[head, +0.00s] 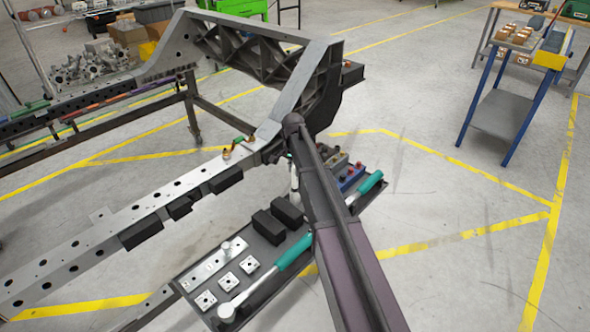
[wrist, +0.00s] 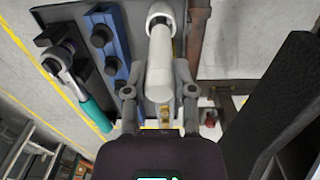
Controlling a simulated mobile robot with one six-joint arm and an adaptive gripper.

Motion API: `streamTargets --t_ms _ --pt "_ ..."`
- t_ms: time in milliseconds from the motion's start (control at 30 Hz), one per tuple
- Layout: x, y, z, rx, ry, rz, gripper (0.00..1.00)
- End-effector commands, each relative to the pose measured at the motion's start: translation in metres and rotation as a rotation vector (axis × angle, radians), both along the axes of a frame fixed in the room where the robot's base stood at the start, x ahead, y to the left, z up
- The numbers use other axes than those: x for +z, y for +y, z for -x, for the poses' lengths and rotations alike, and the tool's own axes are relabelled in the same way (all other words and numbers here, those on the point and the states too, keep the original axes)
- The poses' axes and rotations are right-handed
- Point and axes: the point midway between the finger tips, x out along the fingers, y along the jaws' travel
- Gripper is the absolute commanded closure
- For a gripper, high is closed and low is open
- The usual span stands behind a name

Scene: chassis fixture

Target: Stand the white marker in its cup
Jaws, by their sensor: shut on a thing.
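The white marker (wrist: 159,75) is a smooth white cylinder lying lengthwise between the two fingers of my gripper (wrist: 159,68) in the wrist view. My gripper is shut on it. At its far end is a wider, rounded white part (wrist: 160,20); I cannot tell whether this is the marker's own end or the rim of a cup. In the head view a narrow white upright piece (head: 293,178) shows just left of my arm, which hides most of the gripper. I cannot clearly make out the cup there.
A dark tray (head: 240,310) below holds ratchets with teal handles (head: 294,251), black blocks (head: 269,227) and metal plates. A blue block with dark knobs (wrist: 108,45) is left of the marker. The grey chassis rail (head: 130,213) runs close on the left. Open floor lies right.

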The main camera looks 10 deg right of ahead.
Motion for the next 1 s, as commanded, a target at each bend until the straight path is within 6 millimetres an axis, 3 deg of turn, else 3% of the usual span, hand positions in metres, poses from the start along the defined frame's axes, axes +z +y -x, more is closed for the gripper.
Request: streamTargets --t_ms 1000 --pt "-0.035 0.000 0.000 0.001 0.000 0.000 1.00"
